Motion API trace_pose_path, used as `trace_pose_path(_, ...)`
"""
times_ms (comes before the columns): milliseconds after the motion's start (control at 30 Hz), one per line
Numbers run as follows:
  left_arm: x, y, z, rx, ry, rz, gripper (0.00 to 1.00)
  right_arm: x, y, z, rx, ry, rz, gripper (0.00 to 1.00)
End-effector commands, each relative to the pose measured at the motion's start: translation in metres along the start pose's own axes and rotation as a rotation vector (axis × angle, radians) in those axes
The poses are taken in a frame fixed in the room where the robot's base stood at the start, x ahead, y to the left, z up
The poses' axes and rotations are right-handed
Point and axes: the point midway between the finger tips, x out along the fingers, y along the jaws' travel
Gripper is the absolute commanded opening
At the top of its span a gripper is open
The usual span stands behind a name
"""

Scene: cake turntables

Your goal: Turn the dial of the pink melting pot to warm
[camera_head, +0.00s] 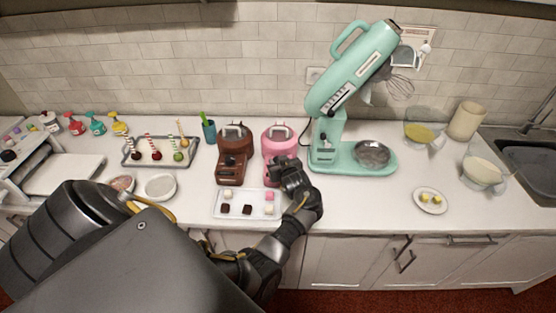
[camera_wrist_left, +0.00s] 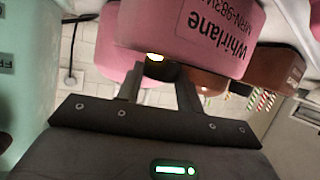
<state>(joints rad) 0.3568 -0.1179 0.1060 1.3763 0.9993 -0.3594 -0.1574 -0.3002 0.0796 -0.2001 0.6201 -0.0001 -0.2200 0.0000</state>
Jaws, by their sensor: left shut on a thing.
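The pink melting pot (camera_head: 279,139) stands on the counter to the right of the brown one. Its pink body with the printed label also fills the upper middle of the left wrist view (camera_wrist_left: 165,30). My left gripper (camera_head: 282,174) is at the pot's lower front and hides its dial in the head view. In the left wrist view its two fingers (camera_wrist_left: 158,88) reach to a small dark dial (camera_wrist_left: 158,72) under the pink body and are shut on it. A small yellow light glows there. The dial's setting cannot be read.
The brown melting pot (camera_head: 234,142) stands close on the left. A white tray (camera_head: 232,211) with several small cubes lies in front. The mint stand mixer (camera_head: 326,150) is close on the right. A cake-pop tray (camera_head: 128,158) is further left. Free counter lies right of my gripper.

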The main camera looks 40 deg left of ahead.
Motion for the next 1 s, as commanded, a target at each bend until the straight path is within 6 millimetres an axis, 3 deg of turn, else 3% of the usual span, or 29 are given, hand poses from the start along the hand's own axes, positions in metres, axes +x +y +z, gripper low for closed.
trace_pose_path(333,0.0006,0.0024,0.0000,-0.048,0.009,-0.108,0.14,0.0084,-0.0001,0.0006,0.000,0.000,0.000,0.62)
trace_pose_path(833,0.0007,0.0023,-0.0018,-0.055,0.012,-0.121,0.14,0.0087,0.0000,0.0006,0.000,0.000,0.000,0.62)
trace_pose_path(867,0.0007,0.0023,-0.0018,-0.055,0.012,-0.121,0.40,0.0087,0.0000,0.0006,0.000,0.000,0.000,0.62)
trace_pose_path(1000,0.0007,0.0021,-0.0014,-0.054,0.012,-0.122,0.58,0.0087,0.0000,0.0006,0.000,0.000,0.000,0.62)
